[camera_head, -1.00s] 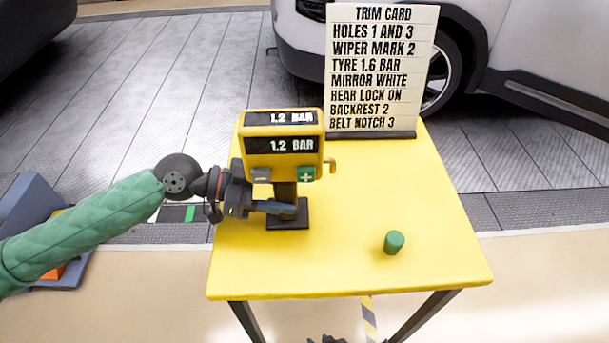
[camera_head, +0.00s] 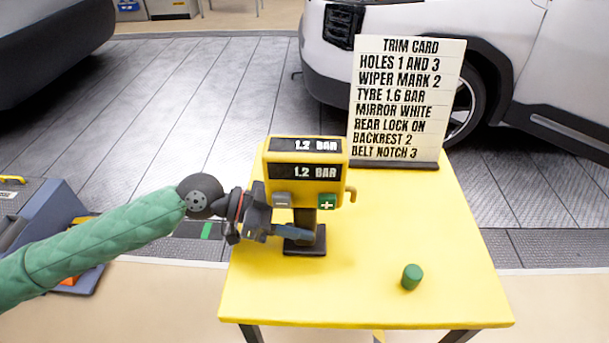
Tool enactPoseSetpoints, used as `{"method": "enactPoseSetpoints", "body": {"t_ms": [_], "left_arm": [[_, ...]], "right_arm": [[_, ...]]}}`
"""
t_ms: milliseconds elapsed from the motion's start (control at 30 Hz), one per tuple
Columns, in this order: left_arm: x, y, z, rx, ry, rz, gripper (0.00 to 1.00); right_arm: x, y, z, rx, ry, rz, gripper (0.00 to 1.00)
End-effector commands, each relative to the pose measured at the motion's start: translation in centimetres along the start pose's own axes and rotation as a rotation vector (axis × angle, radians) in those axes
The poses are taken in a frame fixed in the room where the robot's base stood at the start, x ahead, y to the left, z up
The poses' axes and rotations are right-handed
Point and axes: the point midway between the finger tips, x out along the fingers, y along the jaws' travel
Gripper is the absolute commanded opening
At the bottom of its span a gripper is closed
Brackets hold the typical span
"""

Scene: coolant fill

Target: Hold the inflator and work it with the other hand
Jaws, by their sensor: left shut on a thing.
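The yellow inflator (camera_head: 306,157) stands upright on the yellow table, on a dark post and a flat black base (camera_head: 305,246). Both of its displays read 1.2 BAR. Its front has a grey button (camera_head: 282,199) at left and a green plus button (camera_head: 327,201) at right. A small brass hook-shaped fitting (camera_head: 351,195) sticks out of its right side. My left gripper (camera_head: 300,233) comes in from the left, below the buttons, and is shut on the inflator's post. Its fingers hide part of the post. My right gripper is not in view.
The yellow table (camera_head: 460,270) has free room right of the inflator. A green cylinder (camera_head: 412,277) stands near its front. A trim card (camera_head: 407,105) at the back reads TYRE 1.6 BAR. A white car (camera_head: 550,60) is behind. A blue-grey case (camera_head: 45,225) is at left.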

Motion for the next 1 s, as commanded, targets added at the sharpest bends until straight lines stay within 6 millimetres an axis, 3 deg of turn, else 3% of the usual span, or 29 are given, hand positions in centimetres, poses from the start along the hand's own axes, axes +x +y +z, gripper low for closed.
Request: {"method": "enactPoseSetpoints", "body": {"t_ms": [467,600,667,1000], "left_arm": [[-0.02,-0.02,-0.07,0.001,0.001,-0.001,0.31],[-0.02,-0.01,-0.07,0.001,0.001,0.000,0.31],[-0.02,-0.01,-0.07,0.001,0.001,0.000,0.31],[-0.02,-0.01,-0.07,0.001,0.001,0.000,0.31]], "right_arm": [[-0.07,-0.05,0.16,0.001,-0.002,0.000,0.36],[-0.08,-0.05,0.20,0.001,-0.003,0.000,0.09],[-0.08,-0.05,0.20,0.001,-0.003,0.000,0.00],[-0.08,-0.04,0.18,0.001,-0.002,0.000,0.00]]}}
